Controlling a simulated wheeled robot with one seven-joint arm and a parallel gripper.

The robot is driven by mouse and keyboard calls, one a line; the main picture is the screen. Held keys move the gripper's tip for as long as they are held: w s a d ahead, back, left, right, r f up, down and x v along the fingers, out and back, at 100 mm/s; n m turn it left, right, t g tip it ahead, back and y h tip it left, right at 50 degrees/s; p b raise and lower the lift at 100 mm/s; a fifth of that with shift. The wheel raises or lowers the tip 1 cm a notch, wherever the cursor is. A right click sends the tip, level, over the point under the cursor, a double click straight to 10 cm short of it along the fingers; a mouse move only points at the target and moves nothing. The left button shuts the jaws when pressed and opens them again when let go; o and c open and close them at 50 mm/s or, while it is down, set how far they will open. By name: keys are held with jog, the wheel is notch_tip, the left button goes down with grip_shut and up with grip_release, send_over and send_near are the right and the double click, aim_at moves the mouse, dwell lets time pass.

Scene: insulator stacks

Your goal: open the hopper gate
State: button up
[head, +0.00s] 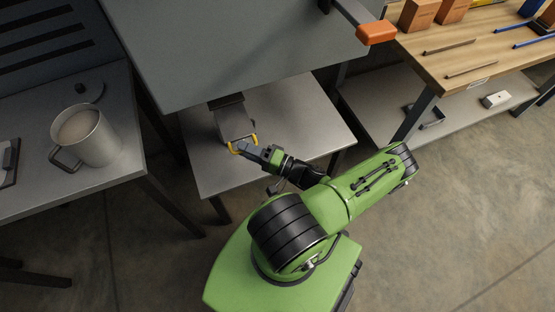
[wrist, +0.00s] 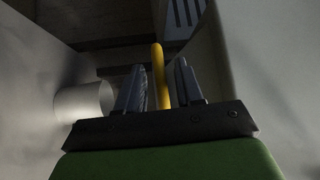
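The hopper (head: 225,60) is a large grey body at the top of the head view. A yellow gate handle (head: 254,138) sits at the lower end of the spout. My gripper (head: 243,149) is at this handle. In the wrist view the yellow handle (wrist: 158,75) stands between the two fingers of my gripper (wrist: 159,75). Gaps show on both sides of it, so the fingers are open around the handle. The gate plate itself cannot be made out.
A grey metal table (head: 215,176) lies under the spout. A metal mug (head: 92,138) stands on the left table. An orange block (head: 376,33) is on a lever at upper right. A wooden bench (head: 465,45) with blocks and rods is at right. Floor at lower right is clear.

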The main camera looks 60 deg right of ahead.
jog(key=v, duration=1.4)
jog(key=shift+s, duration=0.4)
jog(key=shift+f, duration=0.1)
